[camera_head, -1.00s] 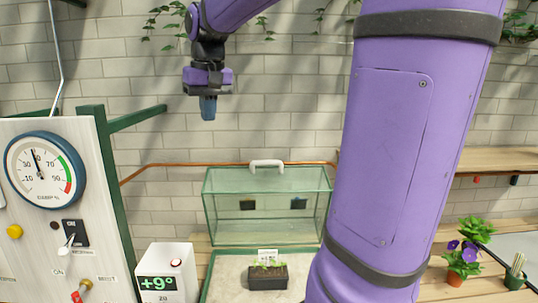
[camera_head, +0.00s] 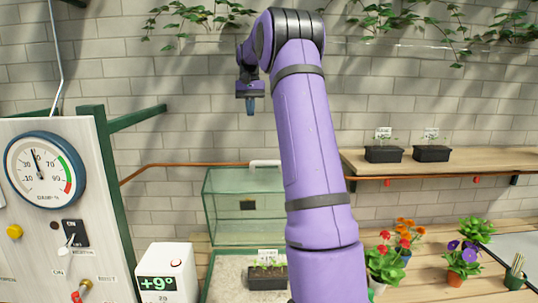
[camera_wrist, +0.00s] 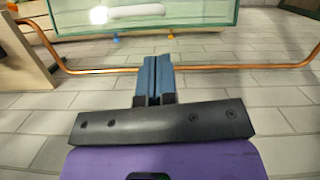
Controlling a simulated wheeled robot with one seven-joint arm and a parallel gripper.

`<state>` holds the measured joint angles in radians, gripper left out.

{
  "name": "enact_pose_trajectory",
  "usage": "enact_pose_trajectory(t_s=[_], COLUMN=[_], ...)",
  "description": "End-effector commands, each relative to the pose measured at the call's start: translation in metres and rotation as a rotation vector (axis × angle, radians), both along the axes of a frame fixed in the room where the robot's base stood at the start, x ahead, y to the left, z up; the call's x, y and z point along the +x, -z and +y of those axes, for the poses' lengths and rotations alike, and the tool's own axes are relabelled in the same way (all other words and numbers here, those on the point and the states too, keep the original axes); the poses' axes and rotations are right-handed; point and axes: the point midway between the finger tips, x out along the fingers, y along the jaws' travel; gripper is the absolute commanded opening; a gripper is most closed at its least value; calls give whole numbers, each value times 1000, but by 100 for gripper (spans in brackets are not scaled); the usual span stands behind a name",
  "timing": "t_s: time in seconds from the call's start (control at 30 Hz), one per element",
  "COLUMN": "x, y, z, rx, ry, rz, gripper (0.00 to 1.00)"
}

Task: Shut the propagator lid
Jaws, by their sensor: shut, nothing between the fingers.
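The propagator lid (camera_head: 222,210) is a clear glass cover with green edges. It stands raised, tilted up at the back of the propagator base (camera_head: 226,277), so the propagator is open. Its white handle (camera_head: 265,163) is at the top edge, partly hidden by my arm. In the wrist view the lid (camera_wrist: 200,20) and its white handle (camera_wrist: 131,13) show at the top. My gripper (camera_head: 250,106) hangs above the lid, well apart from it, with blue fingers pointing down. The fingers (camera_wrist: 153,77) are shut together and empty.
A seedling tray (camera_head: 267,276) sits on the base. A white +9° box (camera_head: 166,273) and a dial panel (camera_head: 60,240) stand left. A copper pipe (camera_head: 160,165) runs along the wall. Right are a shelf (camera_head: 480,160) with two seedling trays and several potted flowers (camera_head: 463,262).

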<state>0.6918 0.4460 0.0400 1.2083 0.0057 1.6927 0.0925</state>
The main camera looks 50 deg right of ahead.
Motion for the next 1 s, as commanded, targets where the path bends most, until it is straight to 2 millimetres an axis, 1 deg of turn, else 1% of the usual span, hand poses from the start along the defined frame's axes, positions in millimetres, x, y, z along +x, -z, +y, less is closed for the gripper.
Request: enact_pose_trajectory(t_s=[0.03,0.1,0.2,0.3,0.4,0.57,0.67,0.77,1.0], x=[1,0,-2,-4,-5,-7,-9,-12,-21], y=[8,16,27,35,39,45,54,67,109], z=[-17,-37,-61,-77,-86,-89,-86,-82,-72], rx=[13,29,49,64,71,76,76,77,78], ry=[23,49,81,102,115,120,120,119,120], rz=[14,31,51,64,72,77,77,78,77], gripper=[0,0,0,0,0,0,0,0,0])
